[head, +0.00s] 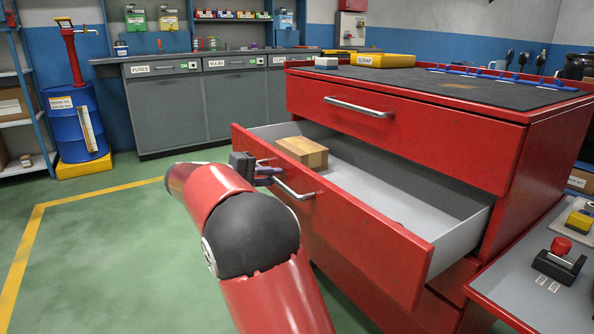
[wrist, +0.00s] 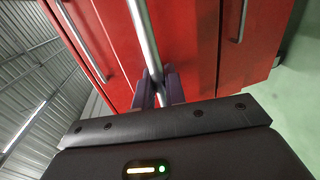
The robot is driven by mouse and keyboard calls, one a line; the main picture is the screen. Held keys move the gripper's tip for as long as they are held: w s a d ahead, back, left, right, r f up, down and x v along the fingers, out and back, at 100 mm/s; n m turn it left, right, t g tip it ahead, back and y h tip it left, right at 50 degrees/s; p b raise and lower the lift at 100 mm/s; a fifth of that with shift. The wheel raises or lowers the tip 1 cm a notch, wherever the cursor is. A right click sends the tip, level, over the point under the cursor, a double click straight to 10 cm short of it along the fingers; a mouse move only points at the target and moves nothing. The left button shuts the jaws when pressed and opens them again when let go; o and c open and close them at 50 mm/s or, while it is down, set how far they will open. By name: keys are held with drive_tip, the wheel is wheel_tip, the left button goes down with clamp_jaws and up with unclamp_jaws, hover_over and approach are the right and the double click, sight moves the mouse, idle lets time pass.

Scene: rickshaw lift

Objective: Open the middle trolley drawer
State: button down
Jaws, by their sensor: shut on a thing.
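The red trolley (head: 410,128) stands at the right in the head view. Its middle drawer (head: 345,225) is pulled well out, showing its grey inside and a small cardboard box (head: 302,151) near the left end. My gripper (head: 268,174) is at the left part of the drawer's bar handle (head: 293,190). In the wrist view the gripper's fingers (wrist: 159,88) are closed around the metal handle bar (wrist: 146,40) in front of the red drawer face. My arm hides part of the drawer's lower front in the head view.
The top drawer, with its own handle (head: 358,107), is shut. A side table (head: 540,290) with a red-knobbed device stands at the right. Grey cabinets (head: 215,95) and a blue drum (head: 75,125) are at the back. The green floor at the left is clear.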

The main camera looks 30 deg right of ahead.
drive_tip(key=f+v, duration=0.1)
drive_tip(key=v, duration=0.5)
drive_tip(key=shift+a+f+p, duration=0.15)
drive_tip(key=shift+a+p, duration=0.2)
drive_tip(key=shift+a, duration=0.15)
drive_tip(key=c, duration=1.8)
unclamp_jaws()
drive_tip(key=p+v, duration=0.1)
drive_tip(key=v, duration=0.6)
drive_tip(key=shift+a, duration=0.4)
